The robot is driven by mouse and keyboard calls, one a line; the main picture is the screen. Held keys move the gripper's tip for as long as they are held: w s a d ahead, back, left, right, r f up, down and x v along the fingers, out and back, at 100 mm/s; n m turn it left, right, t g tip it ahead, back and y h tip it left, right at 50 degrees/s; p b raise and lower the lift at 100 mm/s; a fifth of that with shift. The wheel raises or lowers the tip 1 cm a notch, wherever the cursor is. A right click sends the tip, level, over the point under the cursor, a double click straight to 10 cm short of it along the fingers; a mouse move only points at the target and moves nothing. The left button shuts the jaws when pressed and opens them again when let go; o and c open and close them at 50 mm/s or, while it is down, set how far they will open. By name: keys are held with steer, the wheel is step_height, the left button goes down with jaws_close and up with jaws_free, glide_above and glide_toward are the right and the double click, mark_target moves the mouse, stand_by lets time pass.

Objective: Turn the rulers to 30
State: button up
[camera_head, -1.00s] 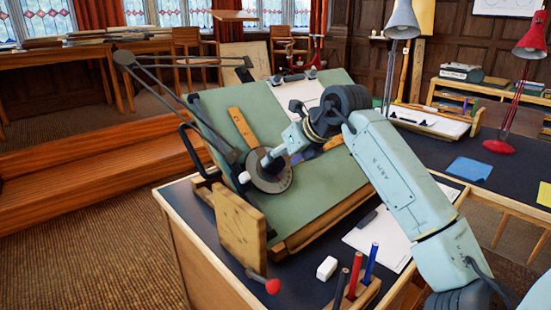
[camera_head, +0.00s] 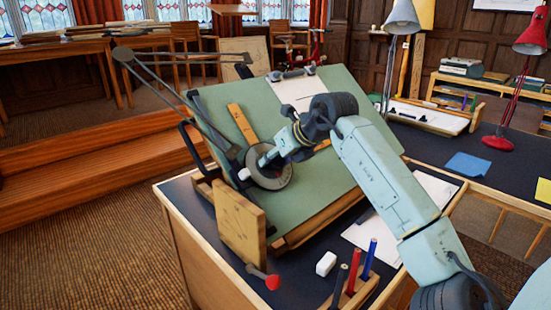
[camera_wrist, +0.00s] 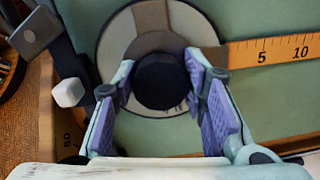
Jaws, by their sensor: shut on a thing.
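The round drafting head (camera_head: 274,181) sits on the tilted green board, a grey disc with a black knob (camera_wrist: 158,80) at its centre. My gripper (camera_head: 263,161) reaches down to it; in the wrist view my gripper (camera_wrist: 161,74) has its purple-padded fingers shut on the knob from both sides. One orange ruler (camera_head: 241,124) runs from the head up and left along the board. It cannot be told which ruler the wrist view shows: an orange ruler (camera_wrist: 275,51) marked 5 and 10 extends right. Part of the other ruler is behind my arm. The disc's angle marks are unreadable.
A white-knobbed lever (camera_head: 244,174) sits left of the disc, beside the jointed dark arm (camera_head: 178,84). The lamp (camera_head: 402,18) stands behind right.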

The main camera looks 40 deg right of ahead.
jaws_close()
stand_by(0.5)
steer(key=n+b, duration=0.2)
steer(key=shift+n, duration=0.4)
steer(key=shift+n+b, duration=0.4)
steer(key=shift+n, duration=1.1)
steer(key=shift+a, duration=0.1)
steer(key=o, duration=0.7)
jaws_free()
